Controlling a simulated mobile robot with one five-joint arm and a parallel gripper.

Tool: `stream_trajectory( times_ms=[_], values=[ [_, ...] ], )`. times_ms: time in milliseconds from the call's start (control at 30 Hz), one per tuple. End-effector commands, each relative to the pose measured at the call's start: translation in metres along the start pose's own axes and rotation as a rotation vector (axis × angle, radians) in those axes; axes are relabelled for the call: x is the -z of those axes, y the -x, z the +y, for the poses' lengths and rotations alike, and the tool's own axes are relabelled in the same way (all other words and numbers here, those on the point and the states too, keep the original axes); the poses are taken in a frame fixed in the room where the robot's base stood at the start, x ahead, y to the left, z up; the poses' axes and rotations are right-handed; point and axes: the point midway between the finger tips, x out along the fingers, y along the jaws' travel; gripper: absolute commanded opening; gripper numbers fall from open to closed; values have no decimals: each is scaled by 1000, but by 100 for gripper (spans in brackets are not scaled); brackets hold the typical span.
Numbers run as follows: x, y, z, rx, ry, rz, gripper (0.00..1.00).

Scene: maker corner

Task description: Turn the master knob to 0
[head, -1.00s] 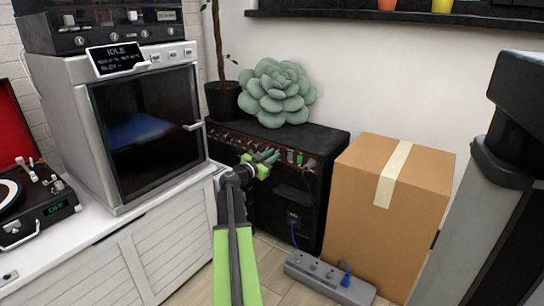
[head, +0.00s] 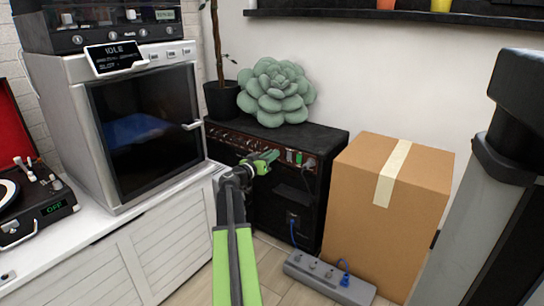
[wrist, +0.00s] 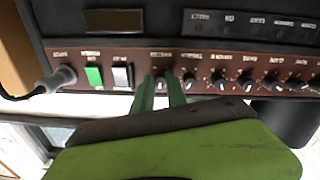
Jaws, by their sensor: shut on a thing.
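The amplifier (head: 262,200) is a black cabinet with a reddish-brown control strip along its upper front. In the wrist view the strip (wrist: 215,62) carries a row of small dark knobs with pale markers. My gripper (wrist: 160,90) has its two green fingers on either side of one knob (wrist: 161,82), the one nearest the switches, and is shut on it. The label above it is too blurred to read, so I cannot confirm it is the master knob. In the head view my gripper (head: 266,160) is at the strip and hides the knob.
A green switch (wrist: 93,76), a pale switch (wrist: 122,76) and a plugged cable (wrist: 58,78) lie beside the held knob. A succulent (head: 276,92) sits on the amplifier. A cardboard box (head: 370,220) stands right of it, with a power strip (head: 325,277) on the floor.

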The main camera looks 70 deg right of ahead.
Motion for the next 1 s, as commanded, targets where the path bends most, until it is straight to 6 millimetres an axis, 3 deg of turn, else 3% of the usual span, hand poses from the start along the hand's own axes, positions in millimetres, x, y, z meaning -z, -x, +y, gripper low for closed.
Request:
stream_trajectory(
  times_ms=[1000],
  values=[
    [-1, 0, 4, 5, 963, 24, 0]
  ],
)
